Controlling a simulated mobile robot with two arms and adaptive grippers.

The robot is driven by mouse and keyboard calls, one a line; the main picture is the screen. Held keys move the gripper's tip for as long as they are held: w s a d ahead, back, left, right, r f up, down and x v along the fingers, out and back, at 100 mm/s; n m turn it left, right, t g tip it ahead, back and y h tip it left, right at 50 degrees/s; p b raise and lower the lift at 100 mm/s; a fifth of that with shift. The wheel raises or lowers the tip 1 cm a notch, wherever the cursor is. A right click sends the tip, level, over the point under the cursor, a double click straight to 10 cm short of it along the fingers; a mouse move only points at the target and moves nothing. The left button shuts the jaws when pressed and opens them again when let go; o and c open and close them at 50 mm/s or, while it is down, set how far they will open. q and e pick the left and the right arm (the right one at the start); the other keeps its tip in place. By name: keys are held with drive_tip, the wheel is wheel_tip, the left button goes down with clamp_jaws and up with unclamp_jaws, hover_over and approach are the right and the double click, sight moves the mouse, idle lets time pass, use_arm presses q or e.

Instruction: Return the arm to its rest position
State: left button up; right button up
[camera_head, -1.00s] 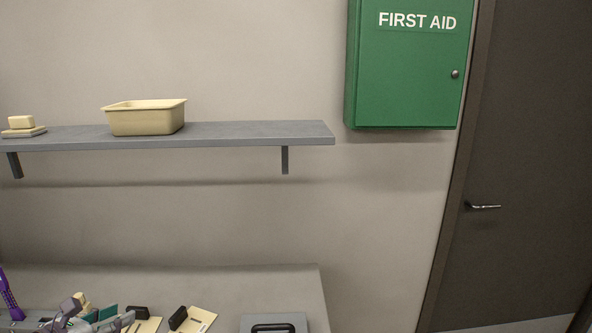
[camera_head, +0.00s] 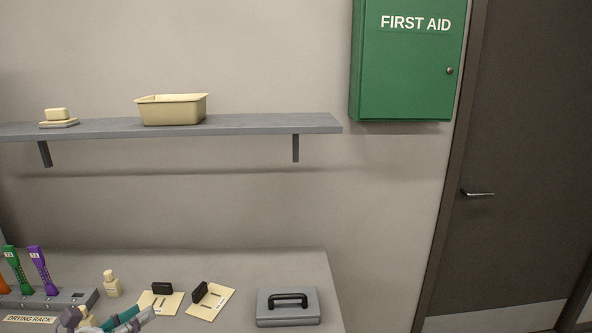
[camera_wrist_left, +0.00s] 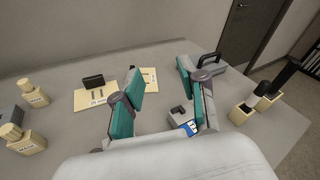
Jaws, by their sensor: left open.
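My left gripper (camera_head: 112,318) shows at the bottom left of the head view, over the table (camera_head: 235,268). Its teal-padded fingers stand apart in the left wrist view (camera_wrist_left: 160,72), with nothing held between them. Beyond and below the fingers, a small grey item with a blue and white label (camera_wrist_left: 184,122) sits on the table, partly hidden by the right finger. The rest of my left arm is out of the head view. My right gripper shows in neither view.
A drying rack (camera_head: 62,303) with coloured handles stands at left. Near it are a cream bottle (camera_head: 112,285), cream cards (camera_head: 210,302) with black blocks, and a grey case (camera_head: 288,308). Above are a shelf (camera_head: 250,124) with a cream tub (camera_head: 172,110) and a green first aid cabinet (camera_head: 405,65).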

use_arm(q)
drive_tip(key=s+r+n+t+y, duration=0.35)
drive_tip(key=n+t+y, duration=0.2)
drive_tip(key=n, duration=0.95)
drive_tip(key=s+a+f+n+g+y, duration=0.3)
drive_tip(key=s+f+n+g+y, duration=0.45)
drive_tip(key=f+n, duration=0.65)
drive_tip(key=s+d+f+n+g+h, duration=0.3)
drive_tip(key=s+d+f+g, duration=0.2)
drive_tip(key=s+d, duration=0.3)
drive_tip(key=s+d+f+n+g+h, duration=0.35)
drive_tip(key=s+d, duration=0.25)
drive_tip(key=s, duration=0.3)
wheel_tip(320, 180, down, 32)
drive_tip(key=s+g+b, duration=0.1)
drive_tip(key=g+b, duration=0.1)
drive_tip(key=b, duration=0.3)
drive_tip(key=s+a+f+b, duration=0.1)
drive_tip(key=s+f+b, duration=0.1)
drive_tip(key=s+f, duration=0.6)
drive_tip(key=s+a+f+b, duration=0.2)
drive_tip(key=s+f, duration=0.6)
drive_tip(key=f, duration=0.4)
drive_tip(key=shift+f+m+g+y+b, duration=0.35)
drive_tip(key=shift+f+g+b, duration=0.05)
drive_tip(key=shift+g+b, duration=0.1)
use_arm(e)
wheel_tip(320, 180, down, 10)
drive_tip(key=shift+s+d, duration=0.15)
